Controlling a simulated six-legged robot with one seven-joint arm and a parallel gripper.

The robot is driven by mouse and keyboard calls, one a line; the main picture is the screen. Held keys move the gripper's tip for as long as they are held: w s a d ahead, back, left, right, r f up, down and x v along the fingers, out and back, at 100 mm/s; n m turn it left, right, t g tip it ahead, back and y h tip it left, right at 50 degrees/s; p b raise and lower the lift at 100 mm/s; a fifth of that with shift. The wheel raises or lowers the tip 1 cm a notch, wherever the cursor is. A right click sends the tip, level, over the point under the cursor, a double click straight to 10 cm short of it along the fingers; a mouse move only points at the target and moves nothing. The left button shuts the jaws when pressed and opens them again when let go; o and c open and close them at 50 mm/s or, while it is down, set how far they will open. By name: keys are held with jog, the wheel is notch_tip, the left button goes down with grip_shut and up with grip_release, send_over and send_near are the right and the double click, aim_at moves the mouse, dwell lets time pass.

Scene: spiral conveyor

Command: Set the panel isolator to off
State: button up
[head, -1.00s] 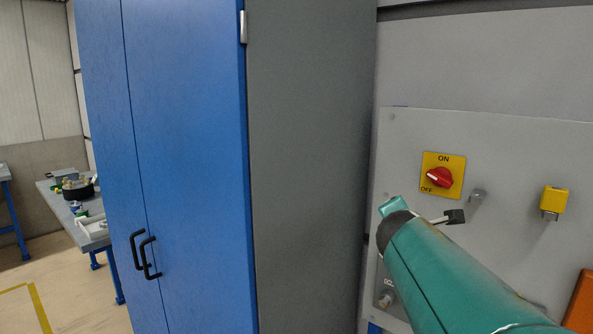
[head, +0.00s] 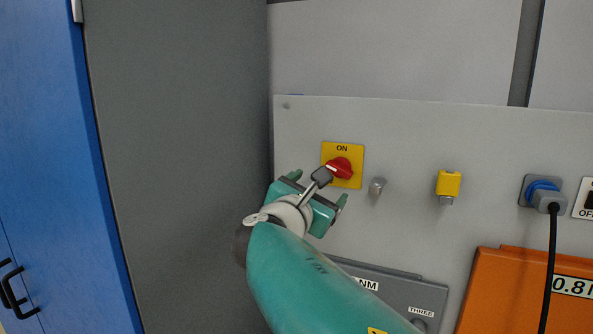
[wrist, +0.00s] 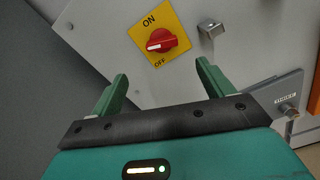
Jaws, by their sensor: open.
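The panel isolator is a red rotary knob (head: 341,167) on a yellow plate (head: 354,181), fixed to a grey panel. In the wrist view the knob (wrist: 161,40) shows whole, with ON above it and OFF below. Its white mark is at its left end, between the two words and nearer OFF. My gripper (head: 318,190) is open and empty, below and left of the plate in the head view. In the wrist view my gripper's fingers (wrist: 160,82) stand apart, with the knob beyond and between them, not touched. OFF is hidden in the head view.
Right of the isolator are a small metal knob (head: 377,187), a yellow padlock-like block (head: 448,185) and a blue socket with a plug and black cable (head: 548,198). Below are a grey box (head: 400,290) and an orange box (head: 500,290). A tall cabinet (head: 180,170) stands left.

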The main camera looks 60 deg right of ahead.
aim_at(338, 171)
jog(key=d, duration=0.4)
jog(key=w+d, duration=0.1)
jog(key=d, duration=0.6)
jog(key=shift+w+d+f, duration=0.1)
jog(key=shift+w+d, duration=0.2)
jog(key=shift+d, duration=0.1)
jog(key=shift+s, duration=0.1)
